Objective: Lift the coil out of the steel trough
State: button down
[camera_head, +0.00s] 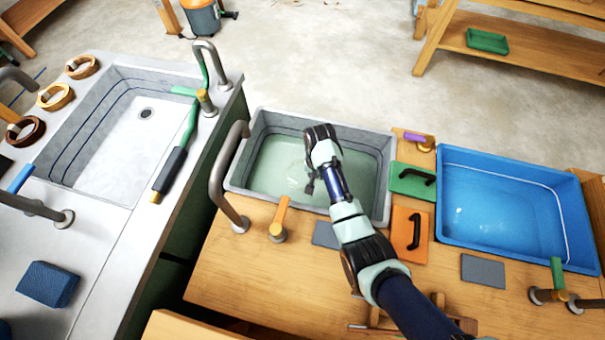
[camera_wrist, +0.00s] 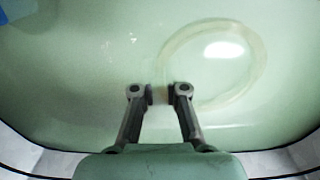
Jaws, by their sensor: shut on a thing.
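The steel trough (camera_head: 268,122) is a grey basin in the wooden counter, holding pale green water. The coil (camera_wrist: 263,55) shows in the wrist view as a pale, translucent ring in the greenish water, right of centre. My gripper (camera_head: 309,186) reaches into the trough from the right, near its middle. In the wrist view the fingers of my gripper (camera_wrist: 160,94) are shut on the lower left part of the coil's ring, with a gap as wide as the strand. I cannot make out the coil in the head view.
A curved tap (camera_head: 222,180) rises at the trough's left edge, with an orange-handled tap (camera_head: 280,215) in front. A green block (camera_head: 411,181) and an orange one (camera_head: 408,236) lie to the right, before a blue basin (camera_head: 500,208). A stone sink (camera_head: 110,140) stands left.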

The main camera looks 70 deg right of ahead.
notch_tip(320, 180, up, 20)
jog(key=p, duration=1)
